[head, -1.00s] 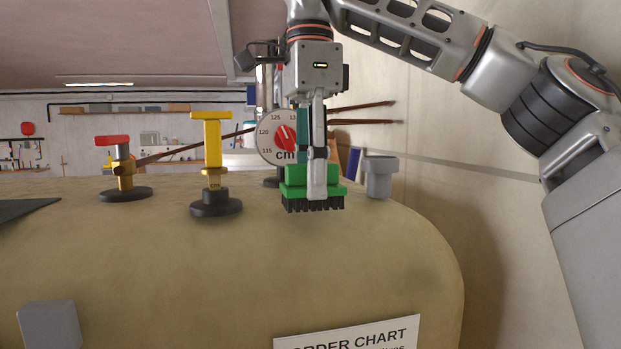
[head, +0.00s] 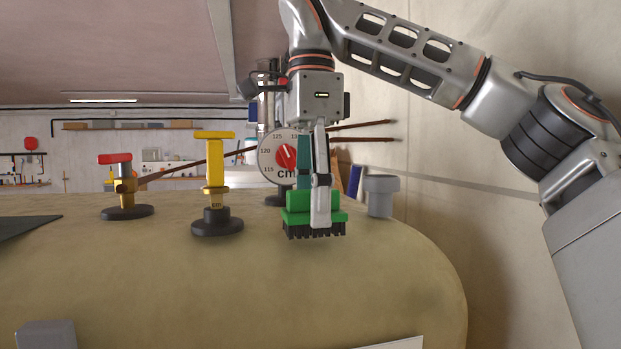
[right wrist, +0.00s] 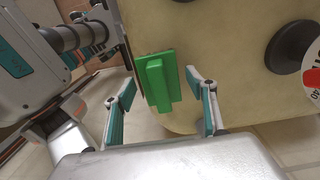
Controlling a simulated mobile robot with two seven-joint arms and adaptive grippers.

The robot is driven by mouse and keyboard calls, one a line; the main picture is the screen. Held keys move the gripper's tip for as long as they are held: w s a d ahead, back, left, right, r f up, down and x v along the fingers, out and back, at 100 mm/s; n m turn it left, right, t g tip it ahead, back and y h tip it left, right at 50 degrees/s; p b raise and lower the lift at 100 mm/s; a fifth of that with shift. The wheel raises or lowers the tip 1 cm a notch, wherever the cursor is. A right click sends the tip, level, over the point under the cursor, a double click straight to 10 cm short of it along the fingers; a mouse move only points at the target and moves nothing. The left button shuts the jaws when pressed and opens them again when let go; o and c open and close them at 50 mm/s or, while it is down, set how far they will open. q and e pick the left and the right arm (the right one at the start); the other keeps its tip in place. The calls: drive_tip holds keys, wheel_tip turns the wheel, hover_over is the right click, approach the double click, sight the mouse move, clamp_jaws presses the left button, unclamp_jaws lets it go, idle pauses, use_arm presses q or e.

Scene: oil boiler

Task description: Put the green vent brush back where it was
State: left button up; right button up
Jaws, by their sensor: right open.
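The green vent brush (head: 298,216) has a stepped green block on top and dark bristles underneath. It appears to rest bristles down on the top of the beige tank (head: 250,275); the exact contact is hard to see. My right gripper (head: 318,205) points down at the brush, with one finger in front of it and hiding part of its middle. In the right wrist view, the brush (right wrist: 158,82) shows between and just beyond the spread fingers, with gaps at both sides. The right gripper is open. My left gripper is not in view.
A yellow valve (head: 215,175) and a red-handled valve (head: 120,185) stand left of the brush on the tank. A round dial (head: 270,160) is behind the gripper. A grey capped pipe (head: 381,195) stands close at the right.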

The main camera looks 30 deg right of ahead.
sight(308, 190)
drive_tip(key=r, duration=0.5)
drive_tip(key=shift+w+a+r, duration=0.15)
drive_tip(key=shift+a+r, duration=0.1)
drive_tip(key=shift+r, duration=1.1)
drive_tip(key=shift+f, duration=0.1)
